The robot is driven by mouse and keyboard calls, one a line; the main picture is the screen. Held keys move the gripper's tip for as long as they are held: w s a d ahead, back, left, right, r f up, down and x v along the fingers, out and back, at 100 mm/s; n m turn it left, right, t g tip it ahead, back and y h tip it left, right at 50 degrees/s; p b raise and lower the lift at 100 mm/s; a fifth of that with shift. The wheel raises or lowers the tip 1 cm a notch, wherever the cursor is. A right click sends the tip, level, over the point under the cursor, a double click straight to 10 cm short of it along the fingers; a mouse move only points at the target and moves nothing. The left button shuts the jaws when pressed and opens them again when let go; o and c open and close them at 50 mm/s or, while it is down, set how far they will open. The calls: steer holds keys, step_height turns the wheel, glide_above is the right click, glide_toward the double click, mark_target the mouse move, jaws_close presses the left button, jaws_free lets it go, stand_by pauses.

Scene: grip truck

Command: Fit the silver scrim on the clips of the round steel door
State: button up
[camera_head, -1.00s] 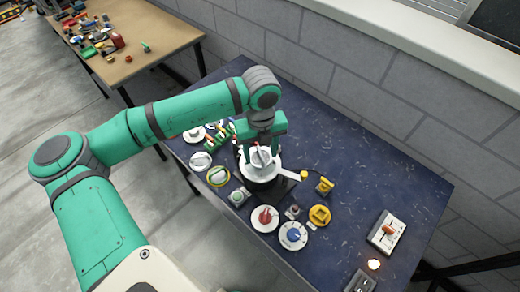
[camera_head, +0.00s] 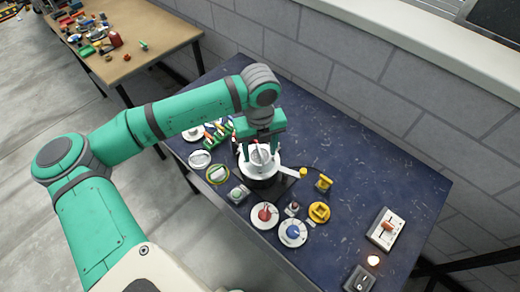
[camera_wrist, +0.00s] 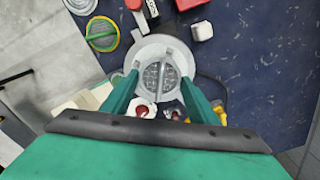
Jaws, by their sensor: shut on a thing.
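The silver scrim (camera_wrist: 160,75) is a round grey mesh disc with a bar across it. My gripper (camera_wrist: 158,88) is shut on it, with one green finger on each side. In the head view my gripper (camera_head: 262,142) hangs over a pale round fixture (camera_head: 262,172) on a dark base, which I take to be the steel door. Its pale rim (camera_wrist: 135,57) shows around the scrim in the wrist view. The scrim lies over the middle of this round; I cannot tell whether it touches. The clips are hidden or too small to make out.
Round discs with red (camera_head: 264,215) and blue (camera_head: 293,233) centres lie in front. A yellow part (camera_head: 319,212) and a switch box (camera_head: 387,229) stand right. The blue tabletop (camera_head: 370,165) is clear at the back right.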

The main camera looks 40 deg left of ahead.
steer(key=shift+w, duration=0.1)
steer(key=shift+a, duration=0.15)
steer(key=shift+d, duration=0.2)
steer(key=shift+s+f, duration=0.2)
steer(key=shift+f, duration=0.25)
steer(key=shift+w+f, duration=0.2)
stand_by(0.8)
steer(key=shift+s, duration=0.1)
stand_by(0.3)
